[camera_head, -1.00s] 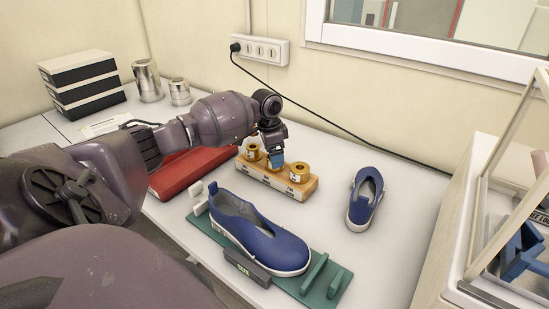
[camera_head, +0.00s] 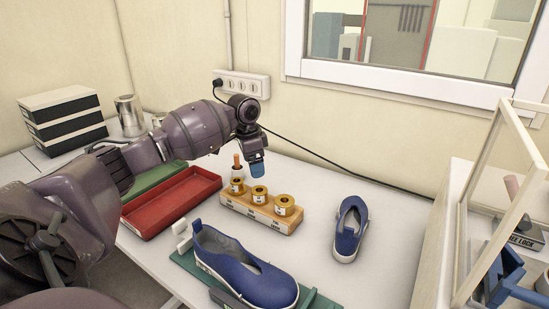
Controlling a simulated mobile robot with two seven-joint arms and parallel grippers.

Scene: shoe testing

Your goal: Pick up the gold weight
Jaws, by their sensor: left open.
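Three gold weights sit in a row in a light wooden block on the table: the left one (camera_head: 237,187), the middle one (camera_head: 258,195) and the right one (camera_head: 284,204). My left gripper (camera_head: 257,170) has blue fingertips and hangs above the block, just above the middle weight. It is open and nothing shows between its fingers. The wooden block (camera_head: 262,217) has small labels on its front. My right gripper is not in view.
A red tray (camera_head: 172,205) lies left of the block. A blue shoe (camera_head: 245,268) sits on a green fixture in front; another (camera_head: 350,229) stands to the right. A bottle with an orange top (camera_head: 237,161) is behind the block. A framed case (camera_head: 470,225) stands at right.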

